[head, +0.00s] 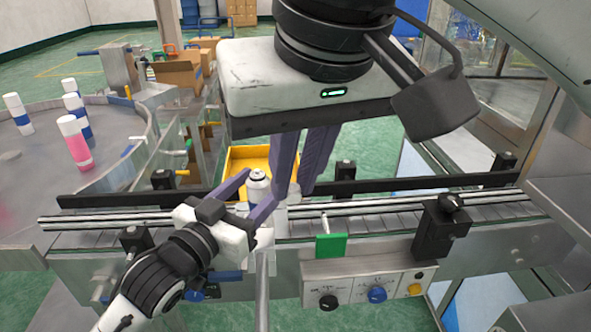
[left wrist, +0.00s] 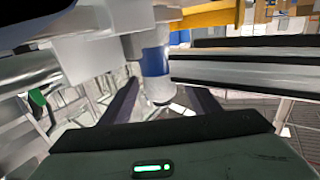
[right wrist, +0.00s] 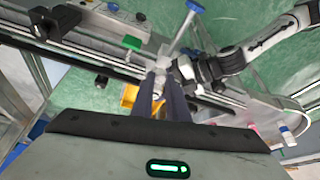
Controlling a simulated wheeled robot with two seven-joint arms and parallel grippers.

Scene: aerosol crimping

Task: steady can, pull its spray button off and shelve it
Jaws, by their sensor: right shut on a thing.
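The white can (head: 258,188) stands upright on the conveyor. The left wrist view shows its blue band (left wrist: 155,61). My left gripper (head: 252,196) has one finger on each side of it, with gaps visible in the left wrist view, so it looks open around the can. My right gripper (head: 302,185) points down from above, just right of the can in the head view. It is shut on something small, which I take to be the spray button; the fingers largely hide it. In the right wrist view its fingers (right wrist: 162,78) are close together.
Conveyor rails (head: 390,203) run across the front, with a green block (head: 331,246) and a control panel (head: 365,287) before them. A yellow bin (head: 246,157) is behind the can. A round table (head: 40,165) at left holds several cans.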

